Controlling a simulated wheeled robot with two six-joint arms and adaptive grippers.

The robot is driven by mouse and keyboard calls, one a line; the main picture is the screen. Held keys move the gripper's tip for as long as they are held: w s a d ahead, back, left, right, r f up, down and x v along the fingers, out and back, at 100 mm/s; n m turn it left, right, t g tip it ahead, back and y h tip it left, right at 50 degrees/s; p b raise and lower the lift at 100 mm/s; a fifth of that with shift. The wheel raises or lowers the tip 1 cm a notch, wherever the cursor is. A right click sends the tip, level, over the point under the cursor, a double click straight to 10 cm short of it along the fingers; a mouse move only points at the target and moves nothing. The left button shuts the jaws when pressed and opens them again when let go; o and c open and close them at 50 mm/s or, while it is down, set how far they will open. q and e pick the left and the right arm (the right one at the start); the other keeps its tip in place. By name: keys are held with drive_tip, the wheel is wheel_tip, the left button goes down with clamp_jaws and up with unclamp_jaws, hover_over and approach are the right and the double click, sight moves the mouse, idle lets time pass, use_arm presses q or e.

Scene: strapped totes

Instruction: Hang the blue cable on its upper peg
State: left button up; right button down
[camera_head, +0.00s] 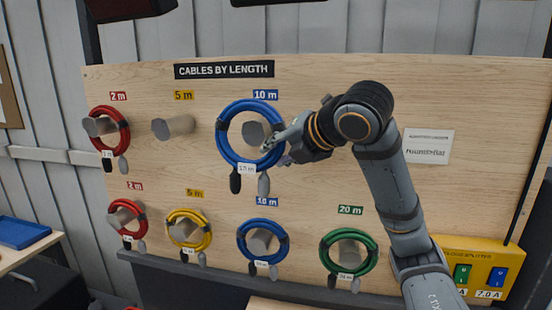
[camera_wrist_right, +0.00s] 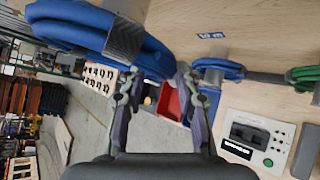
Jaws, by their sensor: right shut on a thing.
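My right gripper (camera_head: 270,147) is shut on the right side of the ring. In the right wrist view the blue coil (camera_wrist_right: 62,36) reaches from upper left to between the fingertips (camera_wrist_right: 160,74). My left gripper is not in view.
The upper 5 m peg (camera_head: 173,128) is bare. A red coil (camera_head: 123,128) hangs left of it. Below hang red, yellow (camera_head: 208,226), blue (camera_head: 241,243) and green (camera_head: 324,254) coils. A yellow box (camera_head: 480,255) stands at lower right.

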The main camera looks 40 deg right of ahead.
drive_tip(key=shift+w+d+r+b, duration=0.1)
drive_tip(key=shift+w+d+b, duration=0.3)
drive_tip(key=shift+w+d, duration=1.6)
drive_tip(key=shift+w+d+f+b, duration=0.3)
drive_tip(key=shift+w+d+f, duration=0.1)
drive_tip(key=shift+d, duration=0.2)
drive_tip(key=shift+w+d+f+b, duration=0.25)
drive_tip(key=shift+w+d+f, duration=0.1)
drive_tip(key=shift+d, duration=0.25)
drive_tip(key=c, duration=1.1)
unclamp_jaws()
drive_tip(key=shift+c, duration=0.2)
drive_tip(key=shift+o, duration=1.4)
drive_tip(key=shift+s+a, duration=0.1)
drive_tip(key=shift+s, duration=0.05)
drive_tip(key=v, duration=1.1)
drive_tip(key=shift+s+r, duration=0.15)
drive_tip(key=shift+s, duration=0.25)
